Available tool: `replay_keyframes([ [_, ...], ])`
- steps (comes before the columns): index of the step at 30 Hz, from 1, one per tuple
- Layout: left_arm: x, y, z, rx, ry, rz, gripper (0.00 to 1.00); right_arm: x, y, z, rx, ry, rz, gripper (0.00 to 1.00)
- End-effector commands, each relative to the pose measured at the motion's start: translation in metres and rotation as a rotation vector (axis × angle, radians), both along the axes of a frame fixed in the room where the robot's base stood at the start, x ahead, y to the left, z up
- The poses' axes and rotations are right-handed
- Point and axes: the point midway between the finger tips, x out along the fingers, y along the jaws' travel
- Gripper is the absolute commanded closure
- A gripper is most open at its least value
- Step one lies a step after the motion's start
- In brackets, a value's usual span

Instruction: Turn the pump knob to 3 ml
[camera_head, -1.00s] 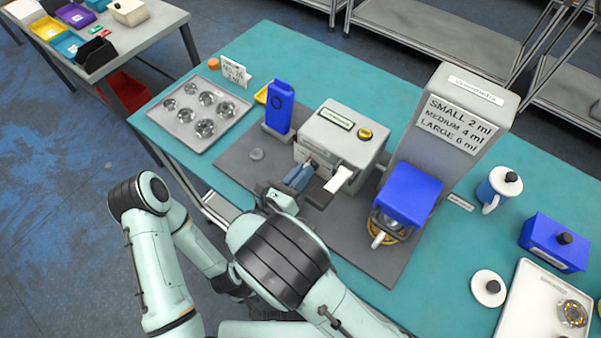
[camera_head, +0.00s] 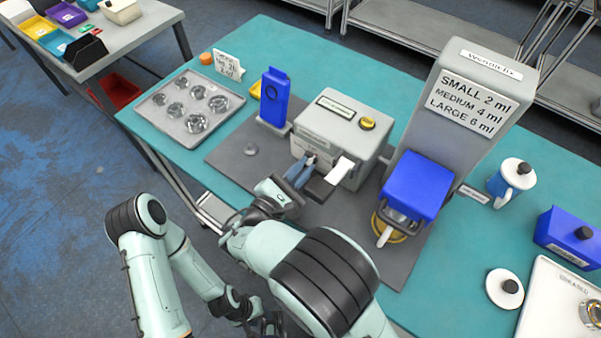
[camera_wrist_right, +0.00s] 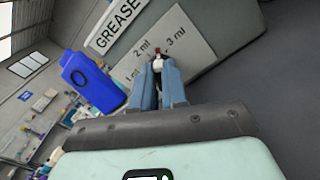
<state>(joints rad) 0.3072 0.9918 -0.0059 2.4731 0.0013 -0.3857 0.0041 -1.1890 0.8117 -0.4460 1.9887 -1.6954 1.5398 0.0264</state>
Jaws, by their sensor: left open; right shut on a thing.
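The pump (camera_head: 338,128) is a grey box on the dark mat, with a yellow button on top. In the right wrist view its face (camera_wrist_right: 188,52) carries a GREASE label and 1, 2 and 3 ml marks. My right gripper (camera_head: 302,172) is at the pump's front. In the right wrist view its blue-grey fingers (camera_wrist_right: 158,75) are shut on the small knob (camera_wrist_right: 157,62), mostly hidden between them. A red tip above the knob points between the 2 ml and 3 ml marks. My left gripper (camera_head: 262,320) is low, off the table, and open, though its fingers are hard to make out.
A blue bottle-shaped block (camera_head: 274,98) stands left of the pump. A dispenser (camera_head: 470,110) with a size sign and a blue head stands right. A tray of metal parts (camera_head: 165,122) lies at the left. A paper slip juts from the pump beside my right gripper.

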Motion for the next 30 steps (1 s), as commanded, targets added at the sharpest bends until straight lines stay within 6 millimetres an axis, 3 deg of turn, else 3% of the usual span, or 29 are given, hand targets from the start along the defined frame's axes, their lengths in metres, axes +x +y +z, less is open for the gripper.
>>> replay_keyframes([
  [3, -0.005, 0.000, -0.015, 0.000, 0.007, 0.000, 0.57, -0.001, -0.001, -0.004, 0.079, -0.057, -0.002, 1.00],
  [12, -0.011, 0.000, -0.034, 0.000, 0.013, 0.000, 0.57, -0.001, -0.002, -0.003, 0.224, -0.163, -0.002, 1.00],
  [30, -0.011, 0.000, -0.041, 0.001, 0.011, 0.000, 0.57, -0.001, -0.002, -0.002, 0.291, -0.212, -0.001, 1.00],
])
